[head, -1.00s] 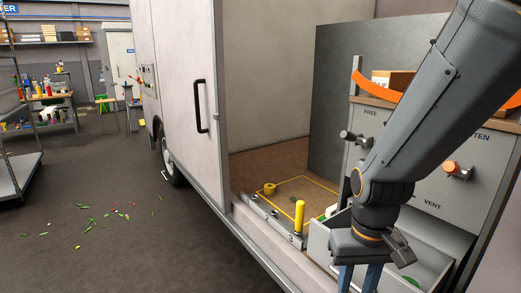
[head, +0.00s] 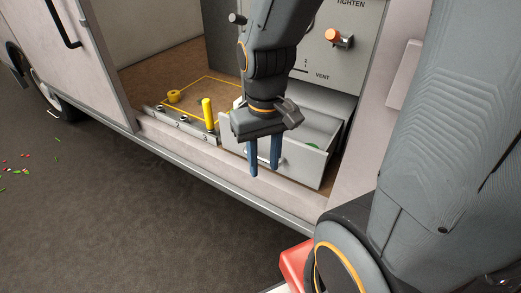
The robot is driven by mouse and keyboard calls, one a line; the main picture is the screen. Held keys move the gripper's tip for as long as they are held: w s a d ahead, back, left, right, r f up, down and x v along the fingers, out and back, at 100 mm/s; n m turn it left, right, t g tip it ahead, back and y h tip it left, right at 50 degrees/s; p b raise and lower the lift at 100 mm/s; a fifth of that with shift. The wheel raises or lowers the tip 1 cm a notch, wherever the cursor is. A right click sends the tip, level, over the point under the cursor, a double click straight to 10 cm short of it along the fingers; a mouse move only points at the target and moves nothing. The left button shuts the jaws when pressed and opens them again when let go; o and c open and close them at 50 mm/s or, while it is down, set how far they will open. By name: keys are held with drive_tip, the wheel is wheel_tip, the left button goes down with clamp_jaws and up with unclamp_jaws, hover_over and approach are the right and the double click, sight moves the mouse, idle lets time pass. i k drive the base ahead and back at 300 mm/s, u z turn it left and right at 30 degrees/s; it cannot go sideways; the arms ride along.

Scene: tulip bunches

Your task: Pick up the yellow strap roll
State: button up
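The yellow strap roll (head: 173,96) is a small round yellow piece on the brown van floor, at the left inside the open doorway. It lies near a corner of a yellow outline on that floor. My gripper (head: 264,168) points down in front of the open drawer, right of the roll and well apart from it. Its two blue fingers are spread with nothing between them.
A yellow post (head: 208,114) stands at the end of a metal rail (head: 181,124) along the sill, between roll and gripper. The open grey drawer (head: 290,162) holds something green. A panel (head: 325,60) with knobs rises behind it. Dark ground in front is mostly clear.

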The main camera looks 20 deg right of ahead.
sight(174, 96)
drive_tip(key=u, duration=0.2)
drive_tip(key=k, duration=0.3)
drive_tip(key=u, duration=1.05)
drive_tip(key=k, duration=1.05)
drive_tip(key=u, duration=0.8)
drive_tip(key=i, duration=3)
drive_tip(key=z, duration=1.3)
drive_tip(key=i, duration=0.85)
drive_tip(key=z, duration=1.65)
drive_tip(key=i, duration=1.6)
drive_tip(key=z, duration=0.35)
